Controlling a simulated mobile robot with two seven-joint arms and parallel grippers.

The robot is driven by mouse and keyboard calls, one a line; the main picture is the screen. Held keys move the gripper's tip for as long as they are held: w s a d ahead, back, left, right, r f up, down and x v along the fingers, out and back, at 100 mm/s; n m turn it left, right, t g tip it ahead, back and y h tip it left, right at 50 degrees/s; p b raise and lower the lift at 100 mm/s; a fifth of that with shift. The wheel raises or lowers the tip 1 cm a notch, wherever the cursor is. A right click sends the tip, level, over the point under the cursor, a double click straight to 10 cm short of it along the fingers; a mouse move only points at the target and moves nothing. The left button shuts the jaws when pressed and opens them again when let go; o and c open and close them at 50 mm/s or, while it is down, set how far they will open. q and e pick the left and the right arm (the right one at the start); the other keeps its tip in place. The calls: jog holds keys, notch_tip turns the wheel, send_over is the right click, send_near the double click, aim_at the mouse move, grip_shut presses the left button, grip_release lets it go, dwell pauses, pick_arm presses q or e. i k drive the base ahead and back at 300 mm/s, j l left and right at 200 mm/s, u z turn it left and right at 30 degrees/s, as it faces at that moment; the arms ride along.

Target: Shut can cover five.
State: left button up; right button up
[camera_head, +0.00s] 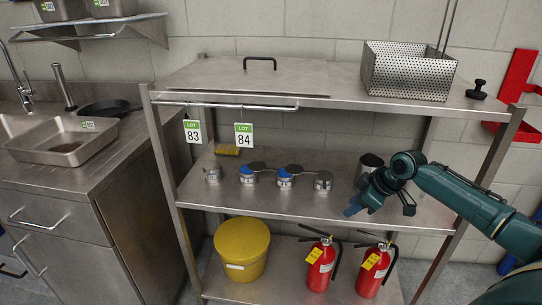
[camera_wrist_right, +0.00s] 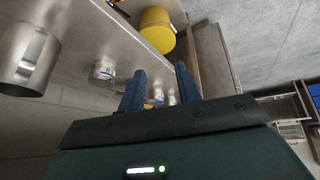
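Several small cans stand in a row on the middle shelf in the head view: a left one (camera_head: 212,173), two with blue and white labels (camera_head: 247,177) (camera_head: 284,181), and one at the right (camera_head: 323,182). Dark round covers (camera_head: 257,166) (camera_head: 294,169) stick out beside some can tops. I cannot read which is five. My right gripper (camera_wrist_right: 162,80) is open and empty, its blue fingers apart; in the head view it is over the shelf, right of the cans. A labelled can (camera_wrist_right: 103,71) shows left of the fingers in the wrist view. My left gripper is out of view.
A larger metal cylinder (camera_head: 371,161) stands behind my right gripper. The top shelf (camera_head: 330,78) lies above, holding a perforated basket (camera_head: 408,72). A yellow bucket (camera_head: 241,249) and two fire extinguishers (camera_head: 320,265) (camera_head: 374,270) are below. The front of the middle shelf is clear.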

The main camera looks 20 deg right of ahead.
aim_at(256, 166)
jog(key=i, duration=0.9)
